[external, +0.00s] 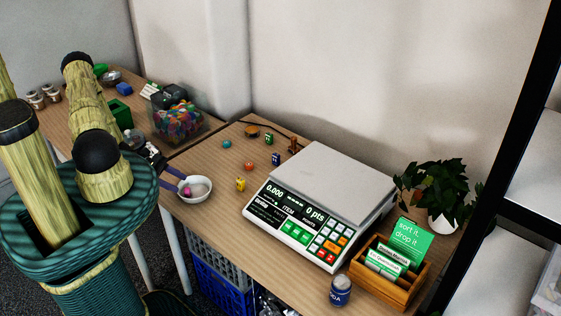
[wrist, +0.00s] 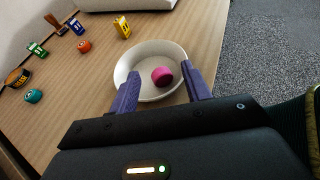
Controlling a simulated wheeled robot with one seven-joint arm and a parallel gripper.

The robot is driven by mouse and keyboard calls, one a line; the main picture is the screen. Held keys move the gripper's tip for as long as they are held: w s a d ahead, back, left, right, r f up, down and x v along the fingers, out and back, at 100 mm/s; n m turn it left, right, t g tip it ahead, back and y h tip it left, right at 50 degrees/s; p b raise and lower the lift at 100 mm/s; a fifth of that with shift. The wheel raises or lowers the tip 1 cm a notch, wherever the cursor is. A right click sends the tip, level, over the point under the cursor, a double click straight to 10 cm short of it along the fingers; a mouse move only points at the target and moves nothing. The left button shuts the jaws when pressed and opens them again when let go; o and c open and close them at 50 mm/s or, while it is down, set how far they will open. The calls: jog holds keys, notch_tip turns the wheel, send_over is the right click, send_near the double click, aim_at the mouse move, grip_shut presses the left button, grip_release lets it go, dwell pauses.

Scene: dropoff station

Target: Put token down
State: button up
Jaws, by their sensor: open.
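The token looks to be the pink round piece (wrist: 162,76) lying inside a white bowl (wrist: 150,49) in the wrist view. In the external view the pink piece (external: 187,191) also shows in the white bowl (external: 204,193) near the table's front edge. My gripper (wrist: 160,84) is open, its two purple fingers reaching over the near rim of the bowl.
A clear bin (external: 180,121) stands behind left.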

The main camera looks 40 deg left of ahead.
jog(key=b+v, duration=0.1)
jog(key=v, duration=1.1)
jog(key=shift+r+b, duration=0.25)
jog(key=shift+b, duration=0.05)
jog(key=w+d+r+m+g+y, duration=0.1)
jog(key=w+d+r+m+y, duration=0.3)
jog(key=d+r+m, duration=0.5)
jog(key=w+d+r+m+g+y, duration=0.2)
jog(key=w+d+r+m+y, duration=0.3)
jog(key=m, duration=0.9)
jog(key=d+r+y, duration=0.3)
jog(key=d+r, duration=0.1)
jog(key=shift+d+r+g, duration=0.3)
jog(key=shift+d, duration=0.05)
jog(key=shift+w, duration=0.15)
